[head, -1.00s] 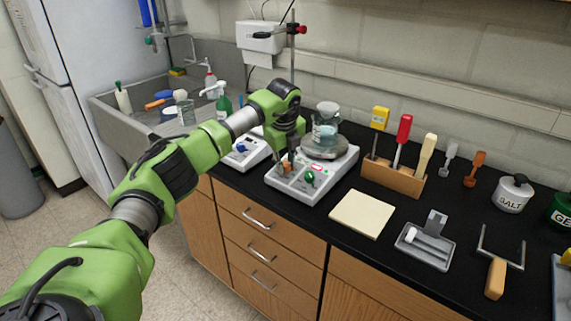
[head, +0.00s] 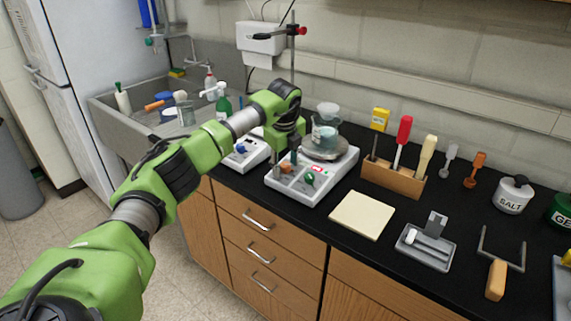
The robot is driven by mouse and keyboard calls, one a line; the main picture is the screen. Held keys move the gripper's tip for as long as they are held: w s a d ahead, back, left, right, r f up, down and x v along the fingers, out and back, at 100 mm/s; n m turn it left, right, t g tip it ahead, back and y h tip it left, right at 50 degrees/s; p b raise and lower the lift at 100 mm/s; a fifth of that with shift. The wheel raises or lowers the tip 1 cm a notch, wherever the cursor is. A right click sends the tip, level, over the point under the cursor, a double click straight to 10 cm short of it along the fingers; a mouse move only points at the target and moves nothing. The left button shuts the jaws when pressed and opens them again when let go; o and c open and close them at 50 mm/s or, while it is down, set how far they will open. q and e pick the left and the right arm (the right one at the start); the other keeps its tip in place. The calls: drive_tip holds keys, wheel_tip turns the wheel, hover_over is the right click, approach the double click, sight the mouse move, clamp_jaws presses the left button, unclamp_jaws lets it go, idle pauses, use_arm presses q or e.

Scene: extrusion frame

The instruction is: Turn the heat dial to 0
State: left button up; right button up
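A white hot plate (head: 331,180) stands on the black counter, with a beaker of bluish liquid (head: 323,135) on its round grey top. Its sloped front has a green dial (head: 309,179) on the right, a small red display and an orange dial (head: 287,169) on the left. Which dial is for heat cannot be read. My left gripper (head: 285,163) points down at the orange dial, with its fingertips close above or beside it. The fingers are small and partly hidden, so opening and contact are unclear. My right gripper is out of view.
A second white device (head: 246,152) with a blue knob is left of the hot plate, behind my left arm. A wooden tool rack (head: 392,180) stands close on the right. A cream pad (head: 362,214) and a grey tray (head: 426,247) lie in front. A sink (head: 108,112) is at the left.

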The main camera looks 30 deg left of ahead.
use_arm(q)
drive_tip(key=v, duration=1.2)
